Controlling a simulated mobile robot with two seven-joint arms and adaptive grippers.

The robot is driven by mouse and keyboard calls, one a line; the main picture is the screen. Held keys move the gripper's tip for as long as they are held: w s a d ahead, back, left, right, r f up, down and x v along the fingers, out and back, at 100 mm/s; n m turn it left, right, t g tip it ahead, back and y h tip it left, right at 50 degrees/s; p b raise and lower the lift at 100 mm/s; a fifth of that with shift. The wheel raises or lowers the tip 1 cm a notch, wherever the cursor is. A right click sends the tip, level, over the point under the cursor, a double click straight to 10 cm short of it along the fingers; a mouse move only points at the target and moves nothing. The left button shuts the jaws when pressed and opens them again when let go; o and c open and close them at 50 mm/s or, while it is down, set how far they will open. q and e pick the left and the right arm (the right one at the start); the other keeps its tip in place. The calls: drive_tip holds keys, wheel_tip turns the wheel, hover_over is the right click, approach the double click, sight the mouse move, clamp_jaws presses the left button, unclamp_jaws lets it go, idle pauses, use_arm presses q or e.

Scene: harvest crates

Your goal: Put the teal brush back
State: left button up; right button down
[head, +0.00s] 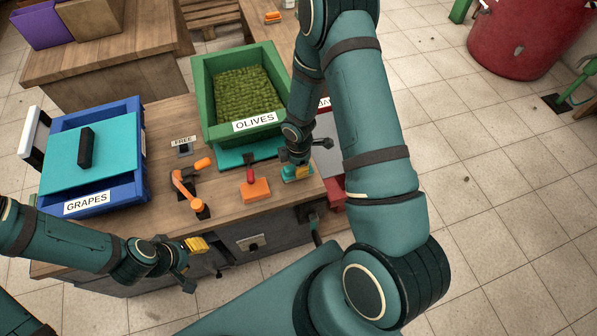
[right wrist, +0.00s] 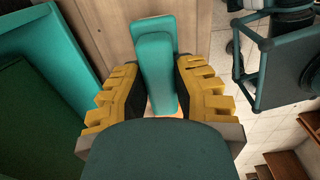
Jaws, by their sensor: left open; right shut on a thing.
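The teal brush (right wrist: 157,70) is between the yellow fingers of my right gripper (right wrist: 160,95), which is shut on it in the right wrist view. In the head view the teal brush (head: 288,179) shows low over the right end of the wooden bench, partly covered by my right gripper (head: 301,171). I cannot tell whether it touches the bench top. My left gripper (head: 196,262) is open and empty in front of the bench's front edge.
An orange brush (head: 256,191) and an orange-handled tool (head: 189,188) lie on the bench (head: 228,215). A blue GRAPES crate (head: 132,170) with a teal lid (head: 105,158) stands left. A green OLIVES crate (head: 206,107) stands behind. A small FREE sign (head: 184,141) stands between them.

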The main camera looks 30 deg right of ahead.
wheel_tip(320, 180, down, 3)
drive_tip(key=shift+f+b, duration=0.1)
drive_tip(key=shift+b, duration=0.2)
drive_tip(key=shift+f, duration=0.1)
drive_tip(key=c, duration=0.9)
unclamp_jaws()
